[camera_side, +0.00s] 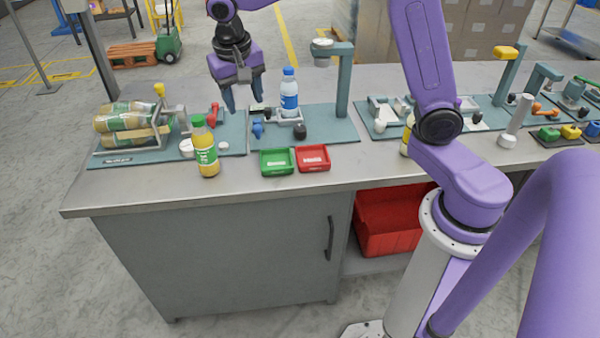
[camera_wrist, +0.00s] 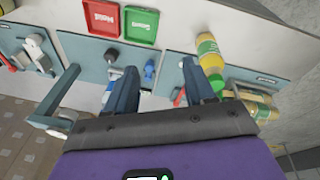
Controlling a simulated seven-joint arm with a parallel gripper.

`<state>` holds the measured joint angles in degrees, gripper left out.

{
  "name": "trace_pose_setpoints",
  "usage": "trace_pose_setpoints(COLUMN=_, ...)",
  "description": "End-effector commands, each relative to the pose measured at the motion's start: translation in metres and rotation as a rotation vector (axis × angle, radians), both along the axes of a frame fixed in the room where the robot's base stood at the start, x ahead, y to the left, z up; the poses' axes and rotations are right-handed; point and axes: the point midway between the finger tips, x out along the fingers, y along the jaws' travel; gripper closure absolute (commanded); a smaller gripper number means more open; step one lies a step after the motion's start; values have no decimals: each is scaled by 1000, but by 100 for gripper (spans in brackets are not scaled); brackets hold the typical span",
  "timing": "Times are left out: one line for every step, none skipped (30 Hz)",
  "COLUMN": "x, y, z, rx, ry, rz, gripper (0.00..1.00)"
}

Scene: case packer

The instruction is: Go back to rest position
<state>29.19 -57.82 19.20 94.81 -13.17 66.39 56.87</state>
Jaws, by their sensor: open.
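My gripper (camera_side: 243,100) hangs above the back of the bench, between the bottle rack and the blue-capped bottle. Its fingers point down, are apart and hold nothing. In the wrist view the open fingers (camera_wrist: 163,95) reach over the teal mats, with bare mat and small fittings between them. The blue-capped water bottle (camera_side: 289,97) stands upright on a fixture just right of my gripper. A yellow juice bottle with a green cap (camera_side: 206,158) stands upright near the front edge; it also shows in the wrist view (camera_wrist: 209,50).
A rack (camera_side: 132,128) holds lying juice bottles at the left. A green tray (camera_side: 277,161) and a red tray (camera_side: 313,158) sit near the front edge. A teal post (camera_side: 343,85) rises right of the water bottle. More fixtures (camera_side: 475,112) fill the right side.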

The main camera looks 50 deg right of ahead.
Motion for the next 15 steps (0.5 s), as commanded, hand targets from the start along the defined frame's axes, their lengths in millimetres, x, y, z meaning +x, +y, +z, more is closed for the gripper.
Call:
trace_pose_setpoints(x=-22, y=7, z=2, rx=8, ry=15, rz=102, gripper=46)
trace_pose_setpoints(x=-35, y=10, z=2, rx=13, ry=25, rz=162, gripper=46)
trace_pose_setpoints(x=-51, y=14, z=2, rx=20, ry=38, rz=244, gripper=46)
trace_pose_setpoints(x=-64, y=17, z=2, rx=23, ry=47, rz=303, gripper=46)
trace_pose_setpoints(x=-76, y=19, z=2, rx=28, ry=57, rz=364, gripper=46)
trace_pose_setpoints(x=-93, y=21, z=1, rx=33, ry=68, rz=444, gripper=46)
trace_pose_setpoints(x=-106, y=21, z=1, rx=36, ry=77, rz=504, gripper=46)
trace_pose_setpoints(x=-119, y=22, z=0, rx=39, ry=85, rz=564, gripper=46)
trace_pose_setpoints(x=-136, y=21, z=-2, rx=46, ry=96, rz=643, gripper=46)
trace_pose_setpoints(x=-148, y=21, z=-3, rx=47, ry=105, rz=703, gripper=46)
trace_pose_setpoints(x=-161, y=19, z=-4, rx=52, ry=112, rz=763, gripper=46)
trace_pose_setpoints(x=-178, y=18, z=-6, rx=56, ry=121, rz=842, gripper=46)
trace_pose_setpoints(x=-190, y=15, z=-8, rx=58, ry=129, rz=901, gripper=46)
trace_pose_setpoints(x=-203, y=13, z=-10, rx=62, ry=134, rz=960, gripper=46)
trace_pose_setpoints(x=-219, y=9, z=-13, rx=66, ry=143, rz=1038, gripper=46)
